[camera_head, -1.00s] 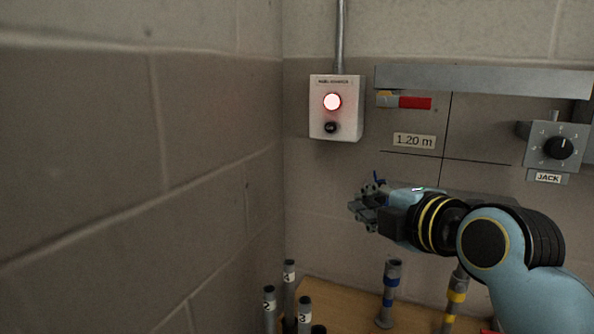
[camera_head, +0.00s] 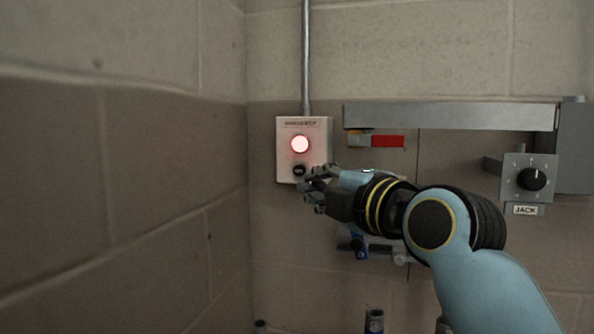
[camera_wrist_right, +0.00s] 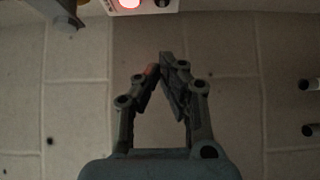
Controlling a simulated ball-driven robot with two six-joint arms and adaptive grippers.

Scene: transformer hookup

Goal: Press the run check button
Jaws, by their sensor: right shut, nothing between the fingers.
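A white control box (camera_head: 285,160) is fixed to the wall, with a label along its top that is too blurred to read surely. A lit red-white lamp (camera_head: 300,144) sits on its face, with a black button (camera_head: 299,170) below it. My right gripper (camera_head: 308,187) is shut and empty, at the lower right of the box, its fingertips just below the button. I cannot tell whether they touch the box. In the right wrist view the fingers (camera_wrist_right: 160,62) close to a point, and the box (camera_wrist_right: 140,9) shows at the top edge. My left gripper is not in view.
A grey rail (camera_head: 450,116) crosses the wall at the right, with a red-handled part (camera_head: 386,141) under it. A JACK knob box (camera_head: 531,178) is further right. A grey conduit (camera_head: 306,60) rises from the control box. The left wall is bare.

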